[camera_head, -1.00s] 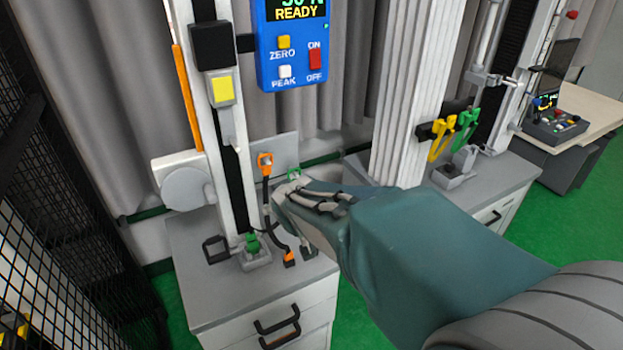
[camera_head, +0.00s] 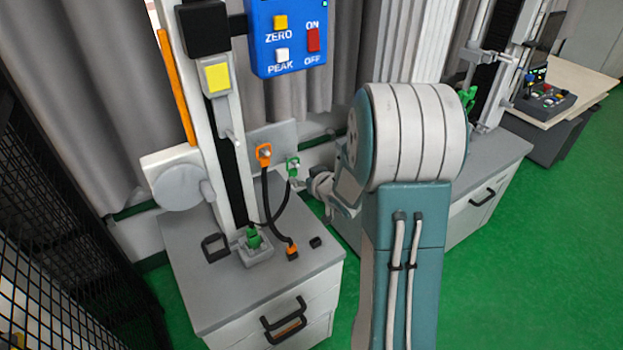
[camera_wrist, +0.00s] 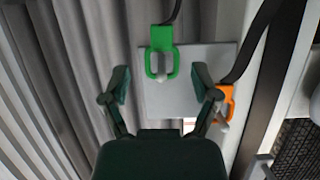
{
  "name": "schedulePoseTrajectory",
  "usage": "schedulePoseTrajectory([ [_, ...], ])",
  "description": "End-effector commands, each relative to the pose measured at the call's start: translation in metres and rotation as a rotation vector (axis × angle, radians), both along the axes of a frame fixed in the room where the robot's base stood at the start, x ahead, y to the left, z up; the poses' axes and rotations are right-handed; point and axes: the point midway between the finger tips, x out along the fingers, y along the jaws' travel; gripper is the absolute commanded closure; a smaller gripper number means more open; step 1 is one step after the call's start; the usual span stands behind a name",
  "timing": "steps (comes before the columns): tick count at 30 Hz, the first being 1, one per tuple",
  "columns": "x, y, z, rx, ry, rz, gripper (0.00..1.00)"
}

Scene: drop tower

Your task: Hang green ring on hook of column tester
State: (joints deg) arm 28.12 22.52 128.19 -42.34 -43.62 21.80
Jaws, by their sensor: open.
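The green ring (camera_head: 292,168) is at the grey hook plate (camera_head: 273,138) behind the column tester (camera_head: 232,165). In the wrist view the green ring (camera_wrist: 161,52) is around a light grey hook (camera_wrist: 168,70), with its black cable running up out of the picture. The orange ring (camera_wrist: 222,101) is on another hook of the same plate, also seen in the head view (camera_head: 263,155). My gripper (camera_wrist: 161,82) is open, its two dark fingers apart on either side of the green ring's loop end, holding nothing. In the head view my arm partly hides my gripper.
A green connector (camera_head: 253,237) stands in a grey holder on the tester's cabinet (camera_head: 200,290). An orange cable end (camera_head: 292,252) and a black block (camera_head: 316,242) sit near it. A black mesh fence (camera_head: 60,220) is at left.

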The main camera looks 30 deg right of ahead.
Motion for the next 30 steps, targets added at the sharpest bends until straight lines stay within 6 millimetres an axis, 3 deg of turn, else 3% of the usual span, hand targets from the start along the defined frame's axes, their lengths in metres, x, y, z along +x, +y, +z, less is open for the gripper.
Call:
schedulePoseTrajectory([
  [6,0.035,0.002,-0.016,-0.002,0.002,0.002,0.22],
  [12,0.056,0.002,-0.023,-0.001,0.001,0.000,0.22],
  [23,0.061,0.002,-0.025,-0.001,0.001,-0.001,0.22],
  [28,0.061,0.002,-0.025,-0.001,0.001,-0.001,0.93],
  [29,0.061,0.002,-0.025,-0.001,0.001,-0.001,1.00],
  [30,0.061,0.002,-0.025,-0.001,0.001,-0.001,1.00],
])
